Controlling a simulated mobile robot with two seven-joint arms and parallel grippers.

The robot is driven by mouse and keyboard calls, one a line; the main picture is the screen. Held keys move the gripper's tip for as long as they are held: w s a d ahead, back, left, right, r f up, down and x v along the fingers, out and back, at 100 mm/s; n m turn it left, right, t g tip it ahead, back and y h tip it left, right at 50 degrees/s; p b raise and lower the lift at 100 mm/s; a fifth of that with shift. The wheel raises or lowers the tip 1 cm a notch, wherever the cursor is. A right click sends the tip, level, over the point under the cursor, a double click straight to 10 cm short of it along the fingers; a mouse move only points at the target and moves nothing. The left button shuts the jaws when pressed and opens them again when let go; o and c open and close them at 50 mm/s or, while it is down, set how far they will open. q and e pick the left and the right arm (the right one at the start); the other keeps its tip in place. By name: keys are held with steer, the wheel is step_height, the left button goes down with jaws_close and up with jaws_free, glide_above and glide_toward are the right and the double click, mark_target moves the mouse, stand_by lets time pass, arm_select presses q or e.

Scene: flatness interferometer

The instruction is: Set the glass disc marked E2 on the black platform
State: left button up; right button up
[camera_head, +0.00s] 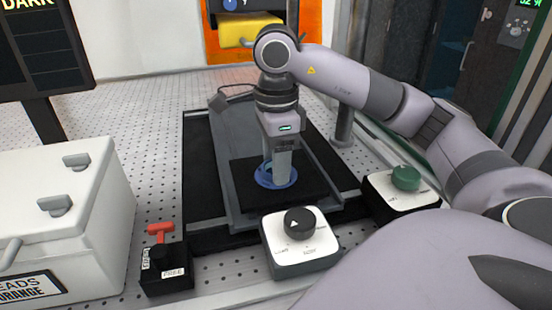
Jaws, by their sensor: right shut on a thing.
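A round disc with a blue rim (263,181) is at the tips of my right gripper (277,177), which points straight down and is shut on it. The gripper hides the disc's middle, so I cannot read any mark such as E2. The disc is low over the black platform (318,197), within its outline. I cannot tell whether it touches the surface. The platform sits in a grey frame on a black base. My left gripper is not in view.
A white box with a black knob (299,222) stands in front of the platform, and one with a green knob (406,178) to its right. A red-handled switch (160,232) and a white case (60,220) are at left. Perforated tabletop (140,110) lies clear behind.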

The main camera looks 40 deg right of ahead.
steer(key=o, duration=1.1)
steer(key=shift+f, duration=0.1)
steer(key=shift+c, duration=0.2)
steer(key=shift+r, duration=0.25)
step_height(320, 180, up, 12)
steer(key=p, duration=0.5)
steer(key=shift+a+f, duration=0.1)
steer(key=shift+f, duration=0.05)
